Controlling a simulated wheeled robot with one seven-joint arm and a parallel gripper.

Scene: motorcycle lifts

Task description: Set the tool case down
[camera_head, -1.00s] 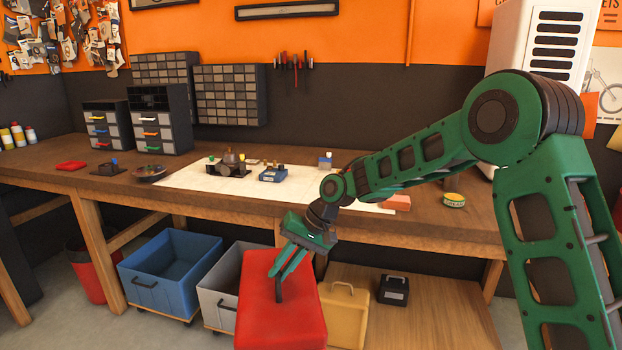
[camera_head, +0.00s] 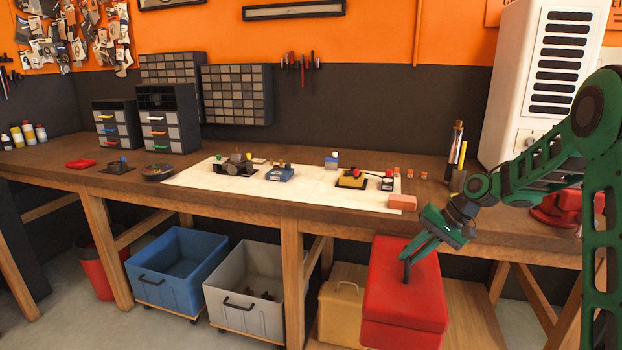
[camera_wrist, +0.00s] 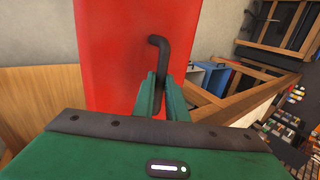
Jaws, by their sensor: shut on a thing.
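The red tool case (camera_head: 405,300) hangs from my gripper in front of the workbench, at the right of the middle in the head view. My gripper (camera_head: 408,256) is shut on the case's dark handle; the handle (camera_wrist: 160,55) also shows between the fingers in the wrist view. The case (camera_wrist: 115,50) fills much of the upper wrist view. It looks held in the air, below the bench top's level. Its underside is not clearly seen.
The workbench (camera_head: 260,207) holds a white mat with parts, a brick-coloured block (camera_head: 402,202) and drawer cabinets. Below stand a blue bin (camera_head: 178,275), a grey bin (camera_head: 255,310) and a yellow case (camera_head: 340,308). A wooden lower shelf (camera_head: 470,305) shows bare at right.

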